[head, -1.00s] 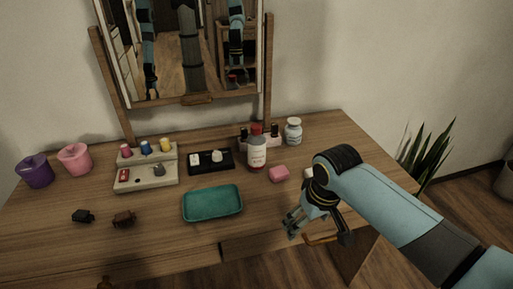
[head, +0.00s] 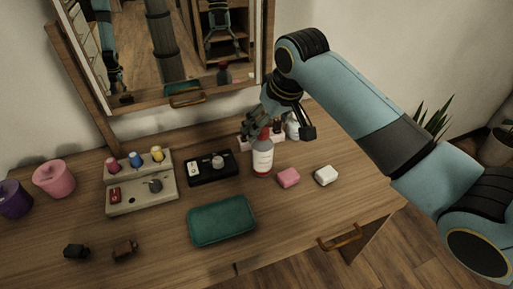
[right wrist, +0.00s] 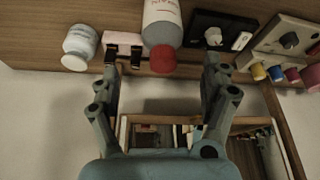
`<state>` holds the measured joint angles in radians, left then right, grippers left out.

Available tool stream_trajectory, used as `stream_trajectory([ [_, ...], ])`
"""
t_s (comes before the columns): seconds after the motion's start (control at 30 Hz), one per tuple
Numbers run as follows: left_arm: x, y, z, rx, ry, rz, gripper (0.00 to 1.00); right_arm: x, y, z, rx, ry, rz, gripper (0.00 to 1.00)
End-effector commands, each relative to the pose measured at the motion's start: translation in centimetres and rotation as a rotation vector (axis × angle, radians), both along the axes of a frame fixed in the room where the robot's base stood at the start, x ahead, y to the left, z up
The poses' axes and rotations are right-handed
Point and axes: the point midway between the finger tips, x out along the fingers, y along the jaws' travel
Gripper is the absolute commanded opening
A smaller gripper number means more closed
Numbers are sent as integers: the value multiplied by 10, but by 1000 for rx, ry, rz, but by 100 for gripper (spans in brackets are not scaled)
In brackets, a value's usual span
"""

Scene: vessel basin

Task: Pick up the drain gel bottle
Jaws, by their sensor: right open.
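The drain gel bottle (head: 263,160) stands upright on the wooden table, with a red cap, clear body and white label. In the right wrist view the bottle (right wrist: 163,25) is at top centre, its cap lying between the lines of my fingers. My right gripper (head: 272,125) is open and empty, just above and behind the bottle's cap in the head view. I cannot tell whether a finger touches it. The gripper's two fingers (right wrist: 160,75) are spread wide in the right wrist view.
A white jar (head: 293,127) and a pink holder (head: 245,142) stand close behind the bottle. A teal tray (head: 221,220) lies in front; the mirror (head: 165,50) stands behind.

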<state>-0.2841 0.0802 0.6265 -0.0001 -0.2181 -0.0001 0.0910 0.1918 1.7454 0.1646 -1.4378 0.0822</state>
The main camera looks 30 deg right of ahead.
Motion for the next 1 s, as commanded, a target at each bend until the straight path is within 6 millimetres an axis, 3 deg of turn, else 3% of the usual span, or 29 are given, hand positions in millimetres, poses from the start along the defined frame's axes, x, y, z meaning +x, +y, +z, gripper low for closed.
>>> stream_trajectory([
  [0.1, -20, 0, -4, 1, 28, 1, 40, 8, 0, -20, 1, 2, -2, 80],
  [0.27, -35, 0, -6, 0, 51, 2, 40, 14, 0, -35, 1, 0, -1, 80],
  [0.63, -9, 0, -6, 0, 11, 0, 40, 32, 3, -80, 1, 3, -1, 80],
  [0.9, -11, 0, -6, 0, 14, 0, 40, 34, 2, -85, 0, 0, 0, 80],
  [1.0, -15, 0, -7, 1, 21, 1, 40, 34, 2, -85, 0, 0, 0, 70],
])
